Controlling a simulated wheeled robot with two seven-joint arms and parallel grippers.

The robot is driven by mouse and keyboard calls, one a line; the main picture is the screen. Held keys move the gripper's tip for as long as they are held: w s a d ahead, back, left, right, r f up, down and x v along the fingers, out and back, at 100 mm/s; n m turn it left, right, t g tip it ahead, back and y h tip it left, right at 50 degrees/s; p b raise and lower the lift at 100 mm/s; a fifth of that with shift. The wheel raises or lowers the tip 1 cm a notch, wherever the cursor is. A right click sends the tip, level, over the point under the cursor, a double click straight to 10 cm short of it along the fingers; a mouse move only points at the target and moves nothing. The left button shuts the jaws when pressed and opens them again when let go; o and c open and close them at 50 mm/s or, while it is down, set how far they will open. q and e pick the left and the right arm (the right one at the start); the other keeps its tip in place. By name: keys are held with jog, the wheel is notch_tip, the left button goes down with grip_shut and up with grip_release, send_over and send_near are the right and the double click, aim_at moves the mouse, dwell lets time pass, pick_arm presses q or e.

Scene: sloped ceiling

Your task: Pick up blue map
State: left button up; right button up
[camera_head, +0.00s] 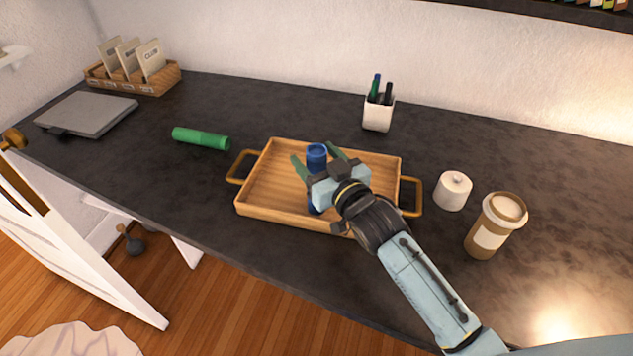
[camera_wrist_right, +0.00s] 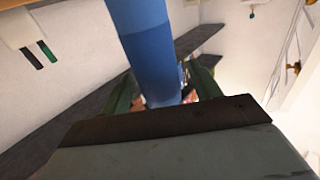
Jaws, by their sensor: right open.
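The blue map (camera_head: 316,153) is a blue rolled tube in the wooden tray (camera_head: 259,211). Its far end shows beyond my right gripper and a bit of its near end shows below; the middle is hidden by the gripper. My right gripper (camera_head: 319,161) is open, with its green fingers on either side of the blue tube. In the right wrist view the blue tube (camera_wrist_right: 148,45) runs between the two fingers of the gripper (camera_wrist_right: 160,88). I cannot tell whether the fingers touch it. My left gripper is not in view.
A green roll (camera_head: 201,138) lies left of the tray. A white pen cup (camera_head: 377,116) stands behind it. A white lidded jar (camera_head: 453,192) and a coffee cup (camera_head: 494,228) stand at right. A laptop (camera_head: 87,113) and card holder (camera_head: 133,75) are far left.

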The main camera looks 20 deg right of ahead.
jog(key=shift+r, duration=0.1)
grip_shut()
dwell(0.4)
